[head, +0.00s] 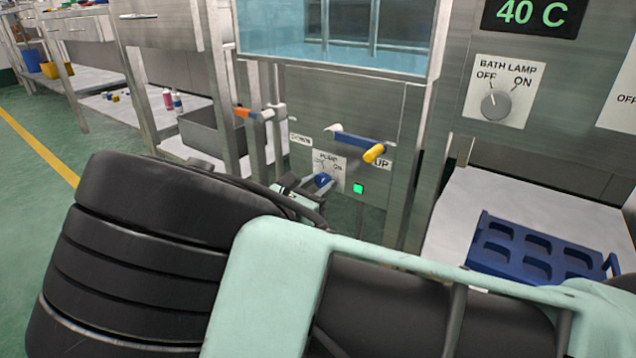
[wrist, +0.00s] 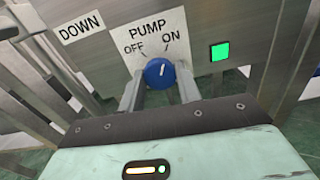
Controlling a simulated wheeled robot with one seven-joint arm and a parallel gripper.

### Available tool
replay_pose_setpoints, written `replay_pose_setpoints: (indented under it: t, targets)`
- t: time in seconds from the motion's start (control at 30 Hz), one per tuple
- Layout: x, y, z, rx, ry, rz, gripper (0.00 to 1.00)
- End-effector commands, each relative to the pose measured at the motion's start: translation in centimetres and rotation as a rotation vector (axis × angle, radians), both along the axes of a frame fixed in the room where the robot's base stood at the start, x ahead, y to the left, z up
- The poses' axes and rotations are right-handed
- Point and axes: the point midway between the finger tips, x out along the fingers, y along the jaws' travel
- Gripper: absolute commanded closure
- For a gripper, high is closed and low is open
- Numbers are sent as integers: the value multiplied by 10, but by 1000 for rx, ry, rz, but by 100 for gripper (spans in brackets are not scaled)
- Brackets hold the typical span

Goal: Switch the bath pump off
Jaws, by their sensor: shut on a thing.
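The bath pump knob (wrist: 157,73) is a round blue knob with a white mark, on a white plate (wrist: 152,32) labelled PUMP, OFF and ON. Its mark points up and slightly right, nearer ON than OFF. A green indicator (wrist: 219,52) beside the plate is lit. My gripper (wrist: 160,82) is shut on the knob, one finger on each side of it. In the head view the knob (head: 323,180) shows beyond my arm, with the green indicator (head: 358,188) to its right. My arm hides part of my gripper there.
A blue lever with a yellow grip (head: 374,153) is just above the knob, between DOWN and UP labels. An orange-tipped handle (head: 243,112) sticks out at left. The water bath (head: 340,35) is above. A bath lamp switch (head: 495,104) and blue tray (head: 520,250) are at right.

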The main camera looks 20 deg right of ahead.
Motion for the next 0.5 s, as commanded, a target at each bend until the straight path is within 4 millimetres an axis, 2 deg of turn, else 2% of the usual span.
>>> replay_pose_setpoints:
  t: [0.2, 0.5]
  targets:
    - [-1, -1, 7, -41, 59, -1, 89]
    - [-1, -1, 8, -134, 187, -2, 89]
